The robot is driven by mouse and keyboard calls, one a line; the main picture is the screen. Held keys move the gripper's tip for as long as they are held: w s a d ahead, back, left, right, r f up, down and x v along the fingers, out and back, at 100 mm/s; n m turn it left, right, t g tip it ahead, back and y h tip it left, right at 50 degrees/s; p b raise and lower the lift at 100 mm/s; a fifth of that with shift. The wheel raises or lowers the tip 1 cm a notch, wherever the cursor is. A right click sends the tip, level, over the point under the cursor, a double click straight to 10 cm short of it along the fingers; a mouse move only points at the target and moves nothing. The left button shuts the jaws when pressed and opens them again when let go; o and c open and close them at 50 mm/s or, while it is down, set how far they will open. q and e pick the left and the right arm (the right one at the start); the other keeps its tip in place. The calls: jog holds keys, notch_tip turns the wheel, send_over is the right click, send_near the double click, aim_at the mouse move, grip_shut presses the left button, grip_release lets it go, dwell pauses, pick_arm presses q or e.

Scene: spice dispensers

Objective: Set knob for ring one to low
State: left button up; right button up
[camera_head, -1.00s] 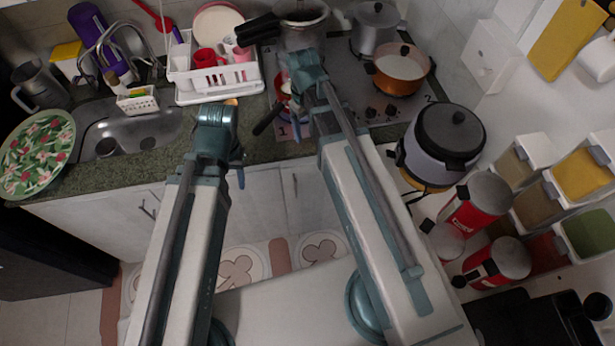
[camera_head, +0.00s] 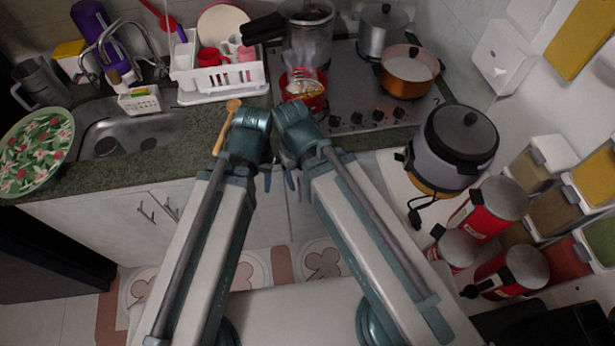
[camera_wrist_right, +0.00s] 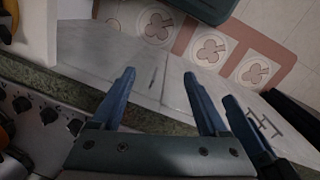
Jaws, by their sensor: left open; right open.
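The stove (camera_head: 345,80) has a row of several dark knobs (camera_head: 356,117) along its front edge. Knobs also show at the left of the right wrist view (camera_wrist_right: 48,115). A "2" is marked near the right front corner; I cannot read a "1" or the knob settings. My left gripper (camera_head: 268,181) points down in front of the counter edge, left of the knobs. My right gripper (camera_head: 291,179) is close beside it, also pointing down. In the right wrist view its blue fingers (camera_wrist_right: 160,90) are apart with nothing between them.
A red pot (camera_head: 303,88) sits on the stove's left, an orange pot (camera_head: 408,72) and a steel pot (camera_head: 382,32) on its right. A wooden spoon (camera_head: 227,126) lies by my left wrist. A rice cooker (camera_head: 450,150) stands right. White cabinets (camera_head: 145,215) are below the counter.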

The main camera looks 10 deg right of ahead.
notch_tip(320, 180, up, 8)
jog(key=r+n+y+p, duration=0.1)
jog(key=n+p, duration=0.5)
jog(key=p, duration=0.3)
send_over(335, 117)
notch_tip(335, 117, down, 14)
jog(key=b, duration=1.3)
jog(key=shift+a+b, duration=0.1)
jog(key=shift+b, duration=0.3)
jog(key=shift+s, duration=0.1)
jog(key=shift+r+m, duration=0.1)
jog(key=shift+m, duration=0.2)
